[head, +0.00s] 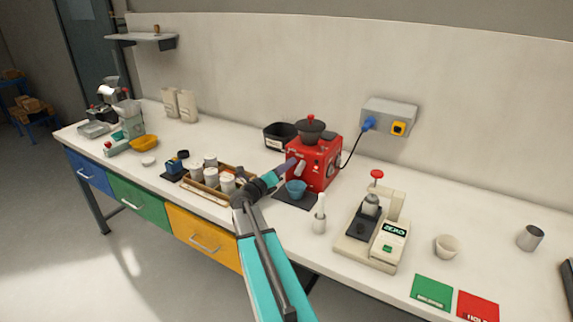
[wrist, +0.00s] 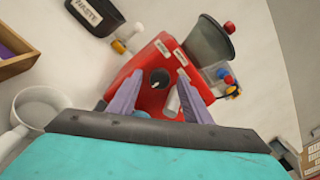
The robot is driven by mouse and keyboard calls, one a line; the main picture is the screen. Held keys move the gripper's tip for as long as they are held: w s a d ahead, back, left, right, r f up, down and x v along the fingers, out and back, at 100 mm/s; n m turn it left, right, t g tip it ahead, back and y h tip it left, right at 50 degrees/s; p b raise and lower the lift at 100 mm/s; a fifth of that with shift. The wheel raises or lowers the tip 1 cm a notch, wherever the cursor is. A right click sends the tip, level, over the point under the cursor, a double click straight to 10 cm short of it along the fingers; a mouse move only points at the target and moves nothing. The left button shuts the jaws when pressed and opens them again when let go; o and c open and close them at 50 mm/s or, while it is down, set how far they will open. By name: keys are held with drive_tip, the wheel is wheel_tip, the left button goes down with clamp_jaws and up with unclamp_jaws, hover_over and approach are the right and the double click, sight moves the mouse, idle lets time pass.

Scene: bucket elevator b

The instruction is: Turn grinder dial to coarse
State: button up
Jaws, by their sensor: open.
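The red grinder (head: 322,158) stands against the wall with a dark hopper (head: 310,131) on top; it also shows in the wrist view (wrist: 150,102). In the wrist view a round black dial (wrist: 160,78) with a light pointer mark sits on its red face, close to small pale labels. I cannot read the labels. My gripper (wrist: 158,82) is open, its two purple fingers on either side of the dial in the picture, with nothing between them. Contact cannot be told. In the head view my gripper (head: 287,164) is at the grinder's front left and hides part of it.
A blue cup (head: 296,188) stands below the grinder's white spout (head: 301,169). A wooden tray with white jars (head: 211,176) is to the left, a black waste bin (head: 277,136) behind. A white brush-like tool (head: 320,215) and a scale (head: 358,250) stand to the right.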

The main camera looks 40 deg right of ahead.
drive_tip(key=shift+w+d, duration=0.1)
drive_tip(key=shift+d, duration=0.45)
drive_tip(key=shift+c, duration=0.3)
drive_tip(key=c, duration=1)
